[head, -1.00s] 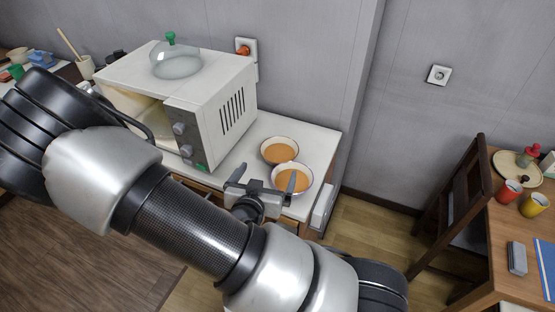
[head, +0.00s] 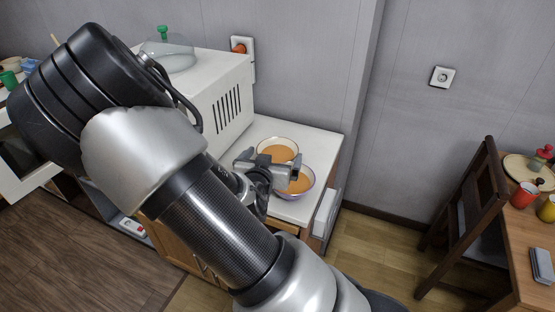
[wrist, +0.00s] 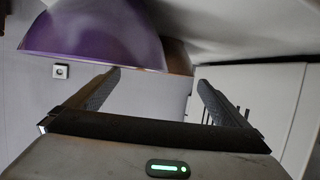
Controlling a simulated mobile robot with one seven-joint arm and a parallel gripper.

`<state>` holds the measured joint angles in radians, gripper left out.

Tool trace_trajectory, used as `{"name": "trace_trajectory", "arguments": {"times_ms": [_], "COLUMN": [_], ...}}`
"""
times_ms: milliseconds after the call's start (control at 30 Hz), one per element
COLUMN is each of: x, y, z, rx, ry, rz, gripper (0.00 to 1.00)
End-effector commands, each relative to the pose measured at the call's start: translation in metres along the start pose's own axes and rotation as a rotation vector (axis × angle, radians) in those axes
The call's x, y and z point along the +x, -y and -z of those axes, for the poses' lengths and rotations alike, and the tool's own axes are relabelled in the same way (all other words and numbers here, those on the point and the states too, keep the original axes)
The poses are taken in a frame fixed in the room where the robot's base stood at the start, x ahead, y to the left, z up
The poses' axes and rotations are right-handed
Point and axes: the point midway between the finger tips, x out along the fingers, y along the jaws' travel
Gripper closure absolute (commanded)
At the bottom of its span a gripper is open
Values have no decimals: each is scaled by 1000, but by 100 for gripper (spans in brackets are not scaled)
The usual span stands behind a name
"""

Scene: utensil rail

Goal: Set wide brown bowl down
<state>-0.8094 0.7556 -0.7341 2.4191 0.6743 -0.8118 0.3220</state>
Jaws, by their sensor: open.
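Two bowls with orange-brown insides and pale rims stand close together at the counter's right end in the head view. The rear one (head: 278,150) is partly hidden by my gripper; the front one (head: 303,183) has a purple outside. The wrist view shows the purple outside (wrist: 95,35) large at top left, with a brown curved surface (wrist: 178,57) behind it, probably the brown bowl. My gripper (head: 270,161) is open beside and over the bowls' left edges. In the wrist view its fingers (wrist: 158,80) are apart with nothing visible held between them.
A white microwave (head: 222,100) stands left of the bowls, with a glass dome (head: 170,56) on top. A wooden chair (head: 465,215) and table (head: 530,235) stand at the right.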

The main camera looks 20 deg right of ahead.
Motion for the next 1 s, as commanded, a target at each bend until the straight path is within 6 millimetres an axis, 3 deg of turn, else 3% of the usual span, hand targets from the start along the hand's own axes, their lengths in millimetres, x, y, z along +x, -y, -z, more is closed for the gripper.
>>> {"name": "trace_trajectory", "arguments": {"times_ms": [233, 533, 800, 1000], "x": [37, 42, 42, 41], "y": [0, 1, 1, 2], "z": [0, 1, 2, 4], "rx": [-1, -1, 0, 1], "ry": [-1, 0, -3, -3], "rz": [-2, 1, 1, 1], "gripper": [0, 0, 42, 42]}}
